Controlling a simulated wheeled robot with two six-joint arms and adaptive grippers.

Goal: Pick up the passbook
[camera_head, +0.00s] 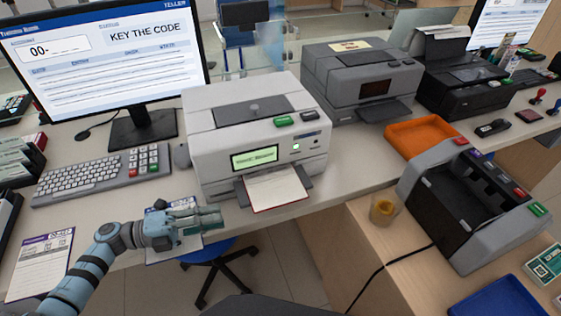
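An open passbook (274,190) with white pages and a dark red edge lies on the front tray of the white printer (255,125). Its far end is at the printer's slot. My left gripper (212,219) is to the left of the passbook and apart from it, near the counter's front edge. It points right, above a printed paper (172,251) that it partly covers. I see nothing clearly held, and I cannot tell how far its fingers are apart. My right gripper is not in view.
A monitor (105,55) reading "KEY THE CODE" and a keyboard (85,178) with a keypad stand at left. A grey machine (470,205), an orange tray (410,138) and a small amber cup (384,210) are at right. A blue stool (205,252) is below the counter.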

